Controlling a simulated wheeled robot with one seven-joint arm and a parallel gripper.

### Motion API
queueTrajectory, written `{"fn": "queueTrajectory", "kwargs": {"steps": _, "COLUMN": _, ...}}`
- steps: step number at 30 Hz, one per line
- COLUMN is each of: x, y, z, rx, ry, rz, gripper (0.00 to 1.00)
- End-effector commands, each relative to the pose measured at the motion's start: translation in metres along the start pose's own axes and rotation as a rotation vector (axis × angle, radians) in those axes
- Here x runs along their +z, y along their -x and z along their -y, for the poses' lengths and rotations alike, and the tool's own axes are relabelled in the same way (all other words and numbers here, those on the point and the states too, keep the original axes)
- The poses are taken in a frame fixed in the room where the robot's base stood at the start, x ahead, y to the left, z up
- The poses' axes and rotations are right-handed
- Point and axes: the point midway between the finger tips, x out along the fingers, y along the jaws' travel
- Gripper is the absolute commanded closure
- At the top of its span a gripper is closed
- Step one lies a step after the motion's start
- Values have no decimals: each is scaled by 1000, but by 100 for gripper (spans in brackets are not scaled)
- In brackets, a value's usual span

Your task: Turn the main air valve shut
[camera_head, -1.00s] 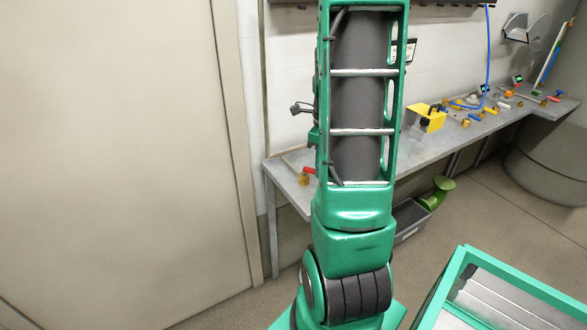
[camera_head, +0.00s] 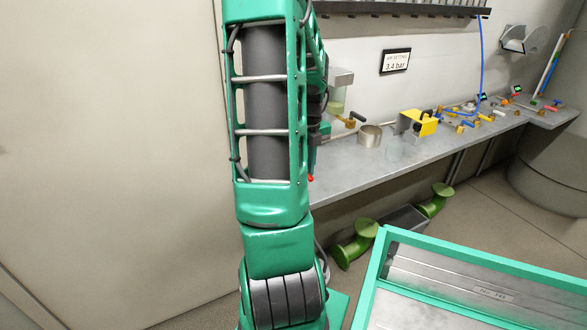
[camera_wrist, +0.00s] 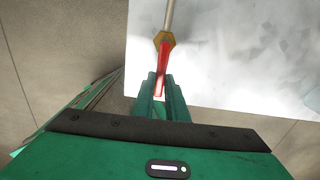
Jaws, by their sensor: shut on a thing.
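The main air valve has a red lever handle (camera_wrist: 163,63) and a brass hex body (camera_wrist: 164,40) on a thin metal pipe (camera_wrist: 169,14) in the wrist view. The handle runs roughly in line with the pipe, pointing toward me. My gripper (camera_wrist: 162,88) is shut on the free end of the red handle. In the head view only a small red bit (camera_head: 311,178), probably this handle, shows beside my arm at the bench's near-left end. My arm hides the rest of the valve and the gripper there.
The grey bench (camera_head: 400,160) carries a metal cup (camera_head: 370,135), a yellow block (camera_head: 418,123) and several small valves. A wall display (camera_head: 395,61) reads 3.4 bar. A green-rimmed tray (camera_head: 373,275) is at front right; green spool-like parts (camera_head: 355,243) lie under the bench.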

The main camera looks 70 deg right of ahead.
Motion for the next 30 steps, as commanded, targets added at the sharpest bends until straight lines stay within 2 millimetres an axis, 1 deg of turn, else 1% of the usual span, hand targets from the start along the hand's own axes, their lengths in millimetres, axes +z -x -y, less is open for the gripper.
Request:
{"fn": "queueTrajectory", "kwargs": {"steps": 1, "x": 1, "y": 3, "z": 6, "rx": -7, "ry": -17, "rz": 8, "gripper": 100}}
{"fn": "queueTrajectory", "kwargs": {"steps": 6, "x": -1, "y": 3, "z": 11, "rx": -7, "ry": -47, "rz": 8, "gripper": 100}}
{"fn": "queueTrajectory", "kwargs": {"steps": 18, "x": -1, "y": 3, "z": 12, "rx": -7, "ry": -52, "rz": 7, "gripper": 100}}
{"fn": "queueTrajectory", "kwargs": {"steps": 19, "x": -1, "y": 3, "z": 12, "rx": -6, "ry": -52, "rz": 7, "gripper": 83}}
{"fn": "queueTrajectory", "kwargs": {"steps": 21, "x": -2, "y": 2, "z": 12, "rx": -6, "ry": -51, "rz": 6, "gripper": 69}}
{"fn": "queueTrajectory", "kwargs": {"steps": 30, "x": -3, "y": 2, "z": 11, "rx": -3, "ry": -52, "rz": 2, "gripper": 69}}
